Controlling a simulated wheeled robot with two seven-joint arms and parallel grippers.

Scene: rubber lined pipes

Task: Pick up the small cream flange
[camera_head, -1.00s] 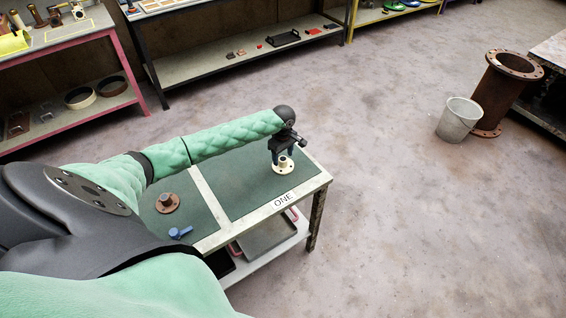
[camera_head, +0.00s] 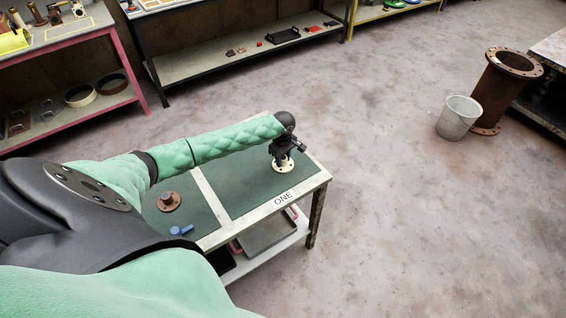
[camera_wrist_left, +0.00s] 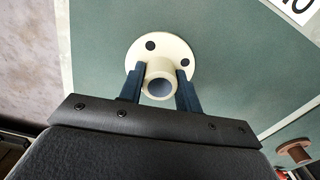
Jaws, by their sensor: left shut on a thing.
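The small cream flange (camera_head: 284,168) sits on the green mat of the table marked ONE (camera_head: 283,198). In the left wrist view the flange (camera_wrist_left: 175,55) shows its round base with bolt holes and its short neck. My left gripper (camera_head: 281,158) is over it, pointing down. In the left wrist view the two dark fingers of my left gripper (camera_wrist_left: 160,88) stand on both sides of the neck, shut on it. The flange's base appears to rest on the mat. My right gripper is not in view.
A rusty brown flange (camera_head: 169,201) and a blue object (camera_head: 181,230) lie on the table's left part. A grey tray (camera_head: 268,236) is on the shelf below. A bucket (camera_head: 458,118) and a large rusty pipe (camera_head: 499,90) stand on the floor at right.

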